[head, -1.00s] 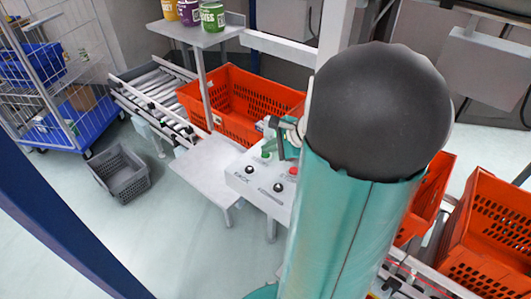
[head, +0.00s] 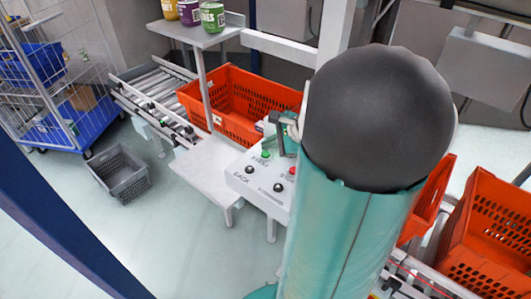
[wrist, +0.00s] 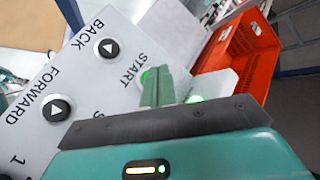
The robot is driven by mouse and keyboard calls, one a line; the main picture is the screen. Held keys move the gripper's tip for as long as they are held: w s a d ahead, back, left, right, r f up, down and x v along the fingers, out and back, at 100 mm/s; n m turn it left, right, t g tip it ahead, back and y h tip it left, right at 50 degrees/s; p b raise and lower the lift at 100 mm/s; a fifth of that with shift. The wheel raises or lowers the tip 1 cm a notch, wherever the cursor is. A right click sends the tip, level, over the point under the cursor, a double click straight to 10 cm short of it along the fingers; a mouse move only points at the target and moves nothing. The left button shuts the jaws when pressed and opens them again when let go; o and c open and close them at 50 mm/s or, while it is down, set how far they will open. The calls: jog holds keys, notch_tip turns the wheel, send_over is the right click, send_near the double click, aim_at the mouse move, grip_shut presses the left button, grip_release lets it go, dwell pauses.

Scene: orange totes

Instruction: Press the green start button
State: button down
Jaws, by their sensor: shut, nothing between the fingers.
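The green start button (head: 266,154) is on the sloped grey-white control panel (head: 240,180), at its far end. In the wrist view the green button (wrist: 146,74) shows beside the START label, partly hidden by my fingers. My gripper (wrist: 163,74) is shut and empty, its teal fingertips close to the button. I cannot tell whether they touch it. In the head view my gripper (head: 281,152) is just right of the button, partly hidden behind my arm.
A red button (head: 292,170) and black BACK (head: 249,169) and FORWARD (head: 278,187) buttons share the panel. An orange tote (head: 235,105) stands behind it on the conveyor. A post and shelf with tins (head: 212,17) rise nearby. More orange totes (head: 490,235) stand at right.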

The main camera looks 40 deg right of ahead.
aim_at(269, 155)
jog(key=shift+r, duration=2.5)
jog(key=s+a+r+n+g+h, duration=0.1)
jog(key=s+a+n, duration=0.2)
jog(key=a+n, duration=0.4)
jog(key=s+a+r+n+g+h, duration=0.1)
jog(key=s+a+n, duration=0.2)
jog(key=a+n, duration=0.5)
jog(key=s+a+r+n+g+h, duration=0.1)
jog(key=s+a+r+n, duration=0.1)
jog(key=a+n, duration=0.6)
jog(key=s+a, duration=0.1)
jog(key=a, duration=0.3)
jog(key=shift+s+a, duration=0.25)
jog(key=shift+s, duration=0.1)
jog(key=shift+d+r, duration=0.1)
